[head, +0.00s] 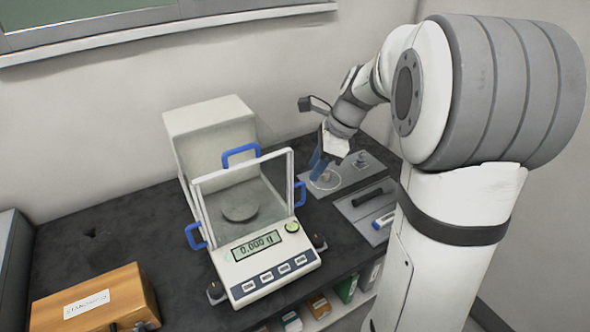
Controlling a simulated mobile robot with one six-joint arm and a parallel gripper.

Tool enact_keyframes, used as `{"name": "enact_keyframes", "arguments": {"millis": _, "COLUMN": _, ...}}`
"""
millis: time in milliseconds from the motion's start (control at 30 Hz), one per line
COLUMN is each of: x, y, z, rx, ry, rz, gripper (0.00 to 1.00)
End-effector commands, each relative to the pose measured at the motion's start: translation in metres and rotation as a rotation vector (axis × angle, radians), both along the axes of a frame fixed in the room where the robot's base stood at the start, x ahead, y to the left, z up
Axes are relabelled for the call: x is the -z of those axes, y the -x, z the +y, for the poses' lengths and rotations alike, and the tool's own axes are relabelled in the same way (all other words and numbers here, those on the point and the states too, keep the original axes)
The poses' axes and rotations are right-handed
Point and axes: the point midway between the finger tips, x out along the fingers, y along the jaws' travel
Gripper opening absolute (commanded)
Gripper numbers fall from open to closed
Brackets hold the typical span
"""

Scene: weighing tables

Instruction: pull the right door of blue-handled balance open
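The blue-handled balance (277,258) stands on the dark table in the middle of the head view, its display lit. Its glass chamber has a blue handle on top (240,154), one on the left (195,236) and one on the right (300,194). The right door (272,190) is clear glass seen at a steep angle; it looks shut, its handle near the front post. A round pan (240,205) sits inside. My gripper (318,168) points down to the right of and behind the right handle, apart from it. Its blue fingers are small and partly hidden, so their opening is unclear.
A grey tray (362,206) with a black item and a blue-and-white item lies right of the balance. A wooden box (95,300) sits front left. Shelves with small boxes are below the table.

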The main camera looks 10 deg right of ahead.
Motion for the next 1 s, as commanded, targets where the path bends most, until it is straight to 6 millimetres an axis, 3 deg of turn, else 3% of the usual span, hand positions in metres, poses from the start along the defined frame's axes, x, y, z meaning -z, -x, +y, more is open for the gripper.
{"name": "enact_keyframes", "arguments": {"millis": 500, "x": 0.064, "y": -0.010, "z": 0.025, "rx": 0.020, "ry": -0.008, "rz": 0.010, "gripper": 0.33}}
{"name": "enact_keyframes", "arguments": {"millis": 867, "x": 0.071, "y": -0.011, "z": 0.029, "rx": 0.019, "ry": -0.007, "rz": 0.006, "gripper": 0.33}}
{"name": "enact_keyframes", "arguments": {"millis": 1000, "x": 0.071, "y": -0.011, "z": 0.029, "rx": 0.019, "ry": -0.007, "rz": 0.007, "gripper": 0.24}}
